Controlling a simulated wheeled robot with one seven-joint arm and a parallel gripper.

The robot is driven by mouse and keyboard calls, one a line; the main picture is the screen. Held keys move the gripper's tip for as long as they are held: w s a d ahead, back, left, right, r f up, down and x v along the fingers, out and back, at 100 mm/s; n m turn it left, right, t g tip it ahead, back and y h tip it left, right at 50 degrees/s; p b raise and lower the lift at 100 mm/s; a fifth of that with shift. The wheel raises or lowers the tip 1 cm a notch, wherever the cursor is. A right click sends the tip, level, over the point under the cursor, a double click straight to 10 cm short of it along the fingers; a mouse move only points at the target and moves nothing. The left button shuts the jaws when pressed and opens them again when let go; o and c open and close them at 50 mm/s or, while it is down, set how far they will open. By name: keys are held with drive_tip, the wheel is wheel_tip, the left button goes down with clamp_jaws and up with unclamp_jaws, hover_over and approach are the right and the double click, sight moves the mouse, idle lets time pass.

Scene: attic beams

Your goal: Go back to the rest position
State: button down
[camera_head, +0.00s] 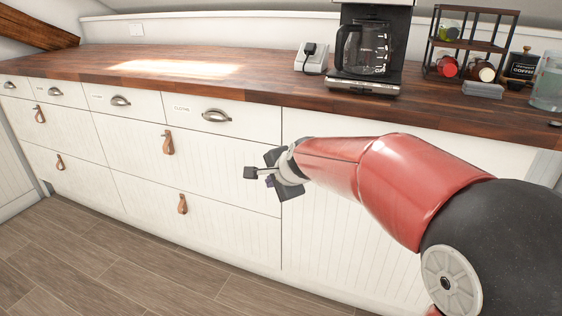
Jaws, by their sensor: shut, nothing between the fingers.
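My gripper (257,175) is at the end of my red arm, in the middle of the head view. It is shut and empty, with its fingers pointing left. It hangs in front of the white drawer fronts, below the wooden counter (200,77). My arm reaches in from the lower right corner and hides part of the cabinet front. I cannot tell how far the fingers are from the drawers.
White drawers (130,172) with leather pulls and metal handles run along the counter, all shut. A coffee maker (368,80), a small grey device (311,60), a dark rack (470,42) and a glass jar (548,85) stand on top. The wooden floor (90,260) at lower left is clear.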

drive_tip(key=s+d+r+n+h, duration=0.25)
drive_tip(key=s+d+n, duration=0.25)
drive_tip(key=s+d, duration=0.85)
drive_tip(key=s+d+f+n+g+h, duration=0.1)
drive_tip(key=s+d+f+n, duration=0.1)
drive_tip(key=s, duration=0.6)
drive_tip(key=s+d+f+n+g+h, duration=0.1)
drive_tip(key=s+d+f+n, duration=0.1)
drive_tip(key=s+d+n, duration=0.2)
drive_tip(key=s+d, duration=0.3)
drive_tip(key=s, duration=0.1)
drive_tip(key=shift+s+f+h, duration=0.15)
drive_tip(key=shift+s+h, duration=0.15)
drive_tip(key=shift+h, duration=0.05)
